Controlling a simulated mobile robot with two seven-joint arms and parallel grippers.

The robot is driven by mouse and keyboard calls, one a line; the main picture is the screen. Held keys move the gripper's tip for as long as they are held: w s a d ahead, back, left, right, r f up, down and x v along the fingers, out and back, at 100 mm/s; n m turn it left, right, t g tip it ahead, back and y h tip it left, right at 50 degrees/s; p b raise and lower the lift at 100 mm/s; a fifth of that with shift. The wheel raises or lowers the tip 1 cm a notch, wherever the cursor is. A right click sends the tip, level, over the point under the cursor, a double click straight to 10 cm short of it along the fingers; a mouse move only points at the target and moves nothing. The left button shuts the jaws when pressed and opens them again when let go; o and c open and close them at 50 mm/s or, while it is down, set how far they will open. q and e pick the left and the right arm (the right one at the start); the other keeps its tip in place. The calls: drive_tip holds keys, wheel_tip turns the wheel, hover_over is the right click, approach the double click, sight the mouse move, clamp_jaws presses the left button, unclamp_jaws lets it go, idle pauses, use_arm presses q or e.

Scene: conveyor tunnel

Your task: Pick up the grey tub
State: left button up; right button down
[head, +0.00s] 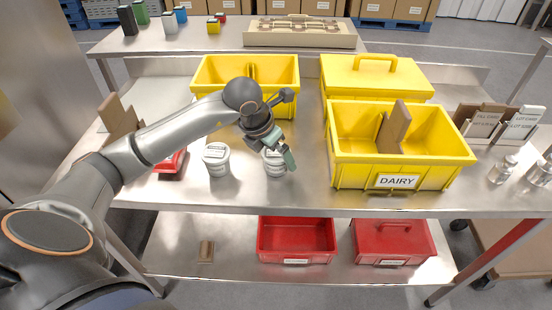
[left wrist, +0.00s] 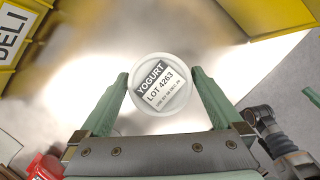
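A pale grey-white round tub (head: 272,166) stands on the steel table in the head view, partly hidden behind my left gripper (head: 284,152). In the left wrist view its lid (left wrist: 160,94) faces the camera, with a label reading YOGURT LOT 4263. The green fingers of my left gripper (left wrist: 160,76) are apart, one on each side of the lid. I cannot tell whether they touch the tub. A similar pale tub (head: 217,160) stands to the left in the head view.
A yellow crate (head: 397,178) labelled DAIRY stands to the right, with another yellow crate (head: 205,77) behind my arm. A lidded yellow crate (head: 375,78) is at the back. Red bins (head: 296,251) sit on the lower shelf. A red object (head: 170,163) lies left of the tubs.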

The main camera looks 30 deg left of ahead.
use_arm(q)
drive_tip(key=c, duration=1.2)
use_arm(e)
drive_tip(key=shift+a+r, duration=0.1)
drive_tip(key=shift+r, duration=0.05)
use_arm(q)
drive_tip(key=shift+o, duration=0.2)
drive_tip(key=shift+r, duration=0.1)
